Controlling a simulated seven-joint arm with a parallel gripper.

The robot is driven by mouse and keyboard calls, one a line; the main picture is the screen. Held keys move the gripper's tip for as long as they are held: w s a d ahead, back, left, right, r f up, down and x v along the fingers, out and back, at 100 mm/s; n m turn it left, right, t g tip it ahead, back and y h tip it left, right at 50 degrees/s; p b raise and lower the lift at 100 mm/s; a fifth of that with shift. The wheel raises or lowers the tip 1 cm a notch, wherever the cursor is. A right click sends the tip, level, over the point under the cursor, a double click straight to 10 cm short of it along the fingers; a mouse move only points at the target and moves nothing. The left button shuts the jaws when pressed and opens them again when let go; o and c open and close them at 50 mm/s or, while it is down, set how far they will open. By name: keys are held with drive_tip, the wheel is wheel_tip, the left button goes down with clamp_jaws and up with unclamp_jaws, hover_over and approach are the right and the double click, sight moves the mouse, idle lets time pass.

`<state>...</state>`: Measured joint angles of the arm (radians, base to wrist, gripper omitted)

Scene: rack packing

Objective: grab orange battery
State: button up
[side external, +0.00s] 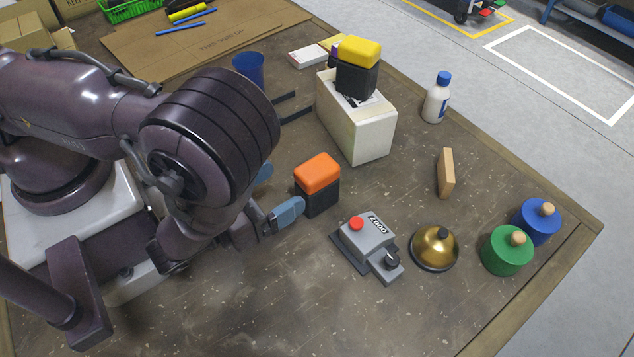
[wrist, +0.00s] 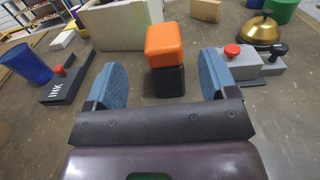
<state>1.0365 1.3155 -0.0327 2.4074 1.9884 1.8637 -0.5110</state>
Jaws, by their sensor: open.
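The orange battery (side external: 317,176) has an orange top and a black lower body, and it stands upright on the table. It also shows in the wrist view (wrist: 166,46), ahead of my gripper and centred between the fingers. My gripper (side external: 278,196) is open, with blue finger pads spread wide. In the wrist view my gripper (wrist: 168,78) has one pad to the left and one to the right of the battery. The pads look apart from it. In the side view one finger is close to the battery's near side, and the other is mostly hidden behind my arm.
A cream box (side external: 352,125) behind the battery carries a yellow and black battery (side external: 357,67). A grey device with a red button (side external: 367,245) and a gold bell (side external: 435,247) stand to the right. A blue cup (side external: 249,67) stands behind. The table's near right is bare.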

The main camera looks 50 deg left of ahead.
sight(317, 167)
drive_tip(key=w, duration=0.7)
drive_tip(key=shift+w, duration=0.4)
drive_tip(key=c, duration=1.3)
